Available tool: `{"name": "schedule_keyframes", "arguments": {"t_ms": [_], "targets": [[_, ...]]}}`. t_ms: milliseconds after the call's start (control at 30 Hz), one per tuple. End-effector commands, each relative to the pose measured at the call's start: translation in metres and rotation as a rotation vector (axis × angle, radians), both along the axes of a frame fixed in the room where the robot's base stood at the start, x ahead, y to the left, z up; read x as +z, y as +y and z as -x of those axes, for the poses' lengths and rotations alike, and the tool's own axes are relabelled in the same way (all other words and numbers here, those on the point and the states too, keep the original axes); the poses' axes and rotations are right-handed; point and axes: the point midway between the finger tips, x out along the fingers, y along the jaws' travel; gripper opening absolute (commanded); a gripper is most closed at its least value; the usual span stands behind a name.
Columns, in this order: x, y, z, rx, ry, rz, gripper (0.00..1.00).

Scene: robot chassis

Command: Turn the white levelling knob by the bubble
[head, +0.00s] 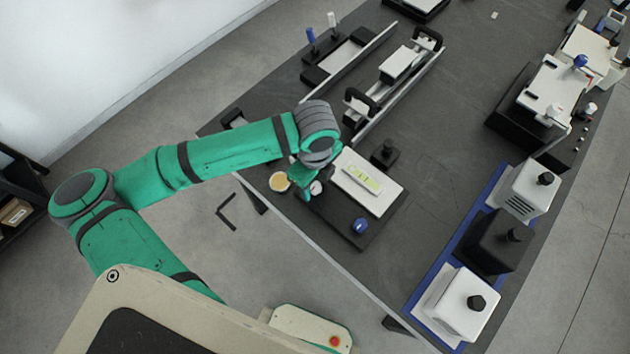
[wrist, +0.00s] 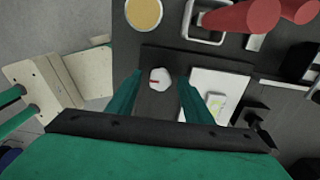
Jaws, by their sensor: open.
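The white levelling knob (head: 316,187) is at the near edge of a dark plate, partly hidden by my gripper in the head view. In the wrist view the white knob (wrist: 159,79) is round with a red mark and shows between my two teal fingers. The green-yellow bubble vial (head: 362,180) lies on a white plate to the right of it. It also shows in the wrist view (wrist: 216,108), partly hidden by a finger. My gripper (wrist: 160,76) is open, one finger on each side of the knob, with gaps to it. I cannot tell its height above the plate.
A yellow disc (head: 279,181) lies left of the knob. A blue knob (head: 360,226) and a black knob (head: 384,153) stand on the dark plate. A rail with black handles (head: 362,101) is behind. Two red rounded shapes (wrist: 245,16) show at the wrist view's top right.

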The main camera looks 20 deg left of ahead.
Motion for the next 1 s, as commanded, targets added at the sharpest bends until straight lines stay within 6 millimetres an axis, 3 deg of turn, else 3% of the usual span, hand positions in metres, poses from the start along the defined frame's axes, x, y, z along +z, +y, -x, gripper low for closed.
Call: {"name": "schedule_keyframes", "arguments": {"t_ms": [67,233,667,1000], "targets": [[0.0001,0.0001,0.0000,0.000,0.000,0.000,0.46],[0.0002,0.0001,0.0001,0.000,0.000,0.000,0.06],[0.0004,0.0003,0.0003,0.068,0.001,0.000,0.05],[0.0003,0.0005,0.0004,0.326,0.001,-0.001,0.05]]}}
